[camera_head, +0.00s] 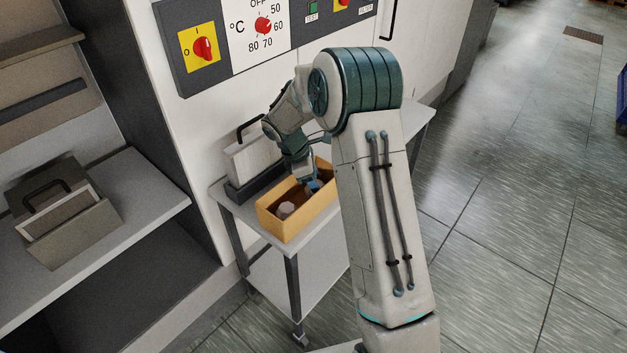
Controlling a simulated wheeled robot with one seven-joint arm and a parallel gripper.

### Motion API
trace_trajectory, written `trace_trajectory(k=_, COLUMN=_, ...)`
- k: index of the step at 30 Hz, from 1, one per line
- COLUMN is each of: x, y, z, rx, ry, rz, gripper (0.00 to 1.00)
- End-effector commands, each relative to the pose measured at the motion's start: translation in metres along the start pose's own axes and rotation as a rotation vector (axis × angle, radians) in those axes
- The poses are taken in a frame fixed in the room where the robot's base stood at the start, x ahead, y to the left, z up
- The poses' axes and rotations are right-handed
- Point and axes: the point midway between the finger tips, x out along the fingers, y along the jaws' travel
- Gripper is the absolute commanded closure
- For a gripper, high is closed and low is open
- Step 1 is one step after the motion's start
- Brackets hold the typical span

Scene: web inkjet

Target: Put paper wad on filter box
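A tan open box (287,229) stands on a small grey cart. A small pale rounded object (285,210), perhaps the paper wad, lies inside it near the left end. My gripper (308,184) points down into the right part of this box, to the right of the pale object. Its fingertips are small and partly hidden, so I cannot tell if it is open or shut. A bit of blue shows by the fingertips. A white-faced box with a black handle (255,157), possibly a filter box, stands in a dark holder behind the tan box.
A similar grey box with a black handle (62,215) sits on the left shelf (130,235). The cart (238,208) has a lower shelf. A white cabinet with a control panel (262,30) stands close behind. Tiled floor at right is clear.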

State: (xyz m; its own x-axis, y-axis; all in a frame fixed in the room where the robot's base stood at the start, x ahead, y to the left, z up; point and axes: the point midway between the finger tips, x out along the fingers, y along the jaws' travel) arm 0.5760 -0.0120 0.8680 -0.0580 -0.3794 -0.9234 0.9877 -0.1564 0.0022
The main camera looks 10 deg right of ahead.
Motion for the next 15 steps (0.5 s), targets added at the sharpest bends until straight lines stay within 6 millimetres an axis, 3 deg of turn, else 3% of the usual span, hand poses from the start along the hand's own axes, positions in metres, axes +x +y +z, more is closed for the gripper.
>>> trace_trajectory(k=5, x=-0.018, y=0.001, z=0.006, rx=0.001, ry=0.001, rz=0.003, gripper=0.48)
trace_trajectory(k=15, x=-0.09, y=0.001, z=0.004, rx=0.0, ry=0.002, rz=0.003, gripper=0.48)
